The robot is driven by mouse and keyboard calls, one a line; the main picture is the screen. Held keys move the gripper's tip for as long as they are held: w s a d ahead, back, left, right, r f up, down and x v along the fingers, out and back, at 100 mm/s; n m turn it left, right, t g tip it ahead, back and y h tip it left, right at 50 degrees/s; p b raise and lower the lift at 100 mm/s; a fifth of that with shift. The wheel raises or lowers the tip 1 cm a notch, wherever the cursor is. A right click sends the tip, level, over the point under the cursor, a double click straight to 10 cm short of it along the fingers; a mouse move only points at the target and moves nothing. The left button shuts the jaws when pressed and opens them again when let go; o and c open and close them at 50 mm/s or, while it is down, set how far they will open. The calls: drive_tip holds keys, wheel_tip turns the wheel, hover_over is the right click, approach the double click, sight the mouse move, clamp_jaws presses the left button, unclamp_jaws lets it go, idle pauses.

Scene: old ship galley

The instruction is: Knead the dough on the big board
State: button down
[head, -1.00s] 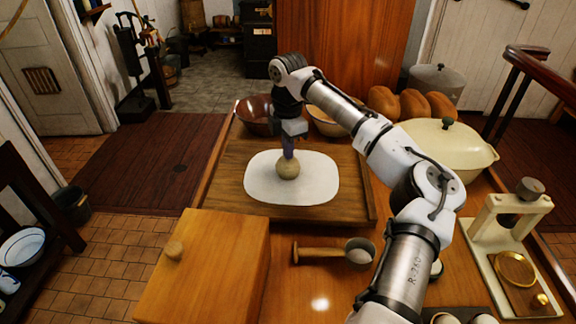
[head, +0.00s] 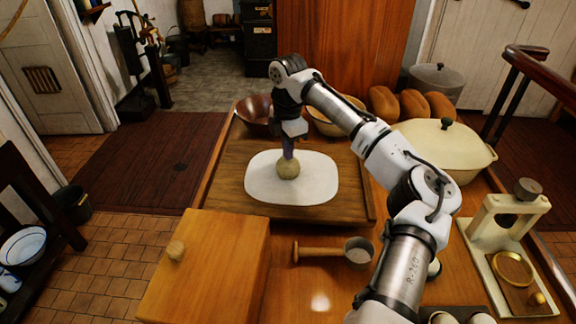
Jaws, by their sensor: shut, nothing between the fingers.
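The sheet lies on the big wooden board (head: 229,196) on the table. The exact contact is too small to tell. The fingers have nothing between them.
Behind the board stand a dark wooden bowl (head: 256,115), a lighter bowl (head: 336,117) and several loaves (head: 411,104). A cream lidded pot (head: 445,148) is at right. A wooden box (head: 205,262), a scoop (head: 330,251) and a scale (head: 507,230) are in front.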

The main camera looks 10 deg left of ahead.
drive_tip(key=shift+s+f, duration=0.15)
drive_tip(key=shift+f, duration=0.15)
drive_tip(key=shift+r+p, duration=0.85)
drive_tip(key=shift+p, duration=0.05)
drive_tip(key=shift+f, duration=0.65)
drive_tip(key=shift+f, duration=0.25)
idle(0.8)
drive_tip(key=shift+r+p, duration=0.1)
drive_tip(key=shift+p, duration=0.2)
drive_tip(key=shift+r+p, duration=0.5)
drive_tip(key=shift+p, duration=0.15)
